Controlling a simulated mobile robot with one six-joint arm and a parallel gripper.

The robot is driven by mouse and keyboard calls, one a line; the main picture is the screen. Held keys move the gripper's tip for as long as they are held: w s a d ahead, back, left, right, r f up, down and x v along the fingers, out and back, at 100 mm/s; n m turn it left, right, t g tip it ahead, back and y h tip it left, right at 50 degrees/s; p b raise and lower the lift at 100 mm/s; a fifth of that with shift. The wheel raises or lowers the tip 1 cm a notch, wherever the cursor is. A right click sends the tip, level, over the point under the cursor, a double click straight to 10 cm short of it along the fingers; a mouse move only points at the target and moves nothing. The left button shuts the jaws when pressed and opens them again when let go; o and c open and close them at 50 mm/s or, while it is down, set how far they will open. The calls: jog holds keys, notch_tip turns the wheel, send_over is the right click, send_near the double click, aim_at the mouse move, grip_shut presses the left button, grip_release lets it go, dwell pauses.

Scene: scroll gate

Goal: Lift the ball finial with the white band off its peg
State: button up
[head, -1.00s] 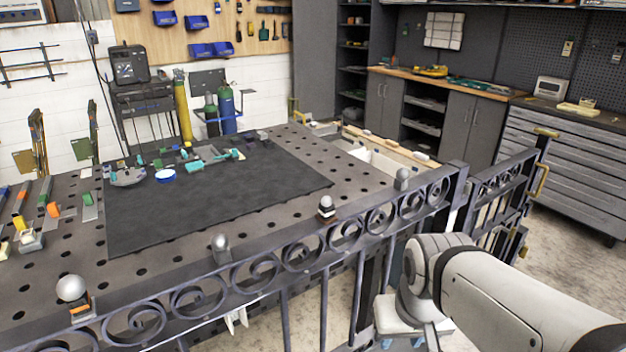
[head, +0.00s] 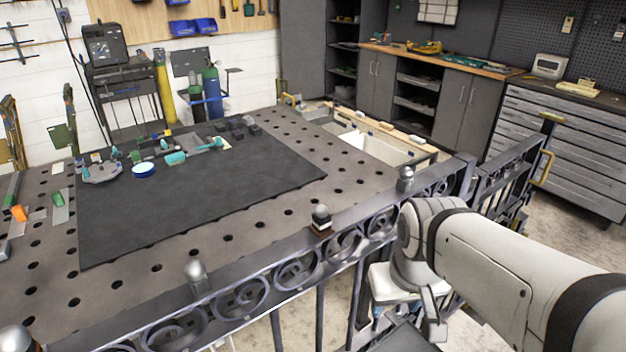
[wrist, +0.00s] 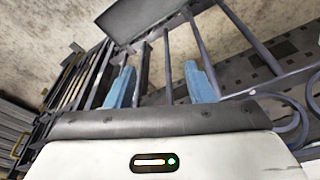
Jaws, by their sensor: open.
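Ball finials stand along the gate's top rail (head: 240,280). The one near the middle (head: 320,217) has a grey ball, a dark base and a pale band low down, and looks upright. Plain grey finials stand to its left (head: 195,273) and right (head: 405,179). Another light ball finial (head: 14,339) is cut by the lower left edge. My gripper (wrist: 159,66) shows in the wrist view with two blue fingers spread apart and nothing between them. It points at gate bars and floor, with no finial in that view. In the head view its fingers are not clear.
Behind the gate stands a perforated metal table (head: 355,190) with a dark mat (head: 210,195) carrying tools and a blue-rimmed roll (head: 143,170). Gas cylinders and cabinets (head: 455,115) stand at the back. The gate continues to the right beside open floor (head: 575,235).

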jog(key=w+a+r+n+g+p, duration=0.1)
jog(key=w+a+r+n+p, duration=0.45)
jog(key=r+n, duration=0.5)
notch_tip(320, 180, up, 7)
jog(key=n+g+p, duration=0.1)
jog(key=n+p, duration=0.3)
jog(key=n, duration=0.8)
send_over(322, 206)
jog(key=s, duration=0.1)
jog(key=shift+d+f, duration=0.1)
jog(key=shift+w+a+r+n, duration=0.1)
jog(key=shift+a+r+n, duration=0.1)
jog(key=shift+a+n, duration=0.1)
jog(key=shift+w+a+n, duration=0.1)
jog(key=shift+a+n, duration=0.05)
jog(key=shift+n, duration=0.1)
jog(key=shift+f, duration=0.4)
jog(key=f, duration=0.2)
jog(key=f+p, duration=0.1)
jog(key=f, duration=0.4)
jog(key=shift+w+d+p, duration=0.3)
jog(key=shift+c, duration=0.2)
jog(key=shift+r, duration=0.1)
grip_shut()
